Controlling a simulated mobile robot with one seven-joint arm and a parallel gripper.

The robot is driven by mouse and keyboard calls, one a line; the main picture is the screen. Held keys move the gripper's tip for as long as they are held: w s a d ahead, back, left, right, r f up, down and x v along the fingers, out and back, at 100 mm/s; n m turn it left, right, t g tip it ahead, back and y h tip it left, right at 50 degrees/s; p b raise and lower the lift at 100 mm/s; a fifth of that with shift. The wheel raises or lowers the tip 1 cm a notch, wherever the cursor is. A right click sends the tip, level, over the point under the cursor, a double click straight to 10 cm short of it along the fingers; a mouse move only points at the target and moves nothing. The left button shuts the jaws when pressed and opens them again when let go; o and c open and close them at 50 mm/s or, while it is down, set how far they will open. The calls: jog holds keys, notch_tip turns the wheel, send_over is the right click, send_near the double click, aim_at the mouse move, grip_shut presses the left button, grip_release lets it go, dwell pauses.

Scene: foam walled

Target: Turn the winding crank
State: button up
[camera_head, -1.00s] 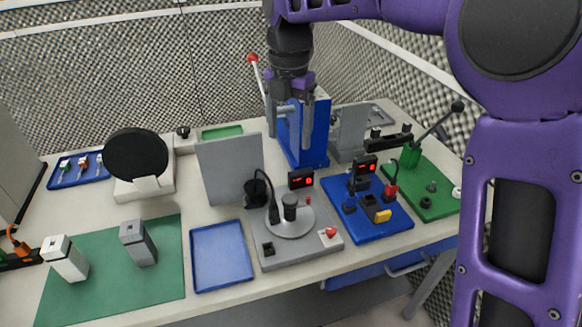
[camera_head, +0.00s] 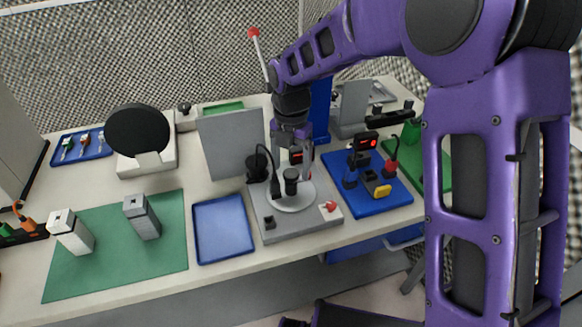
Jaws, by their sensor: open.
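A grey station (camera_head: 325,222) stands near the front middle of the bench. On it is a round light-grey disc (camera_head: 292,204) with an upright black knob (camera_head: 291,183), which looks like the winding crank. A black cable arches beside the knob to a black spool-like part (camera_head: 257,168) at the station's back left. My gripper (camera_head: 291,160) points down above the disc, its fingers apart and empty. The fingertips appear above or behind the knob; I cannot tell the exact gap. The gripper partly hides a small red display (camera_head: 296,157).
A grey upright panel (camera_head: 230,145) stands behind the station. A blue tray (camera_head: 222,230) lies to its left, and a blue board (camera_head: 365,190) with plugs and a display to its right. A blue press-like block (camera_head: 320,108) with a red-tipped lever (camera_head: 254,33) stands behind.

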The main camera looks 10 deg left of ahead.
jog(key=shift+f, duration=0.65)
grip_shut()
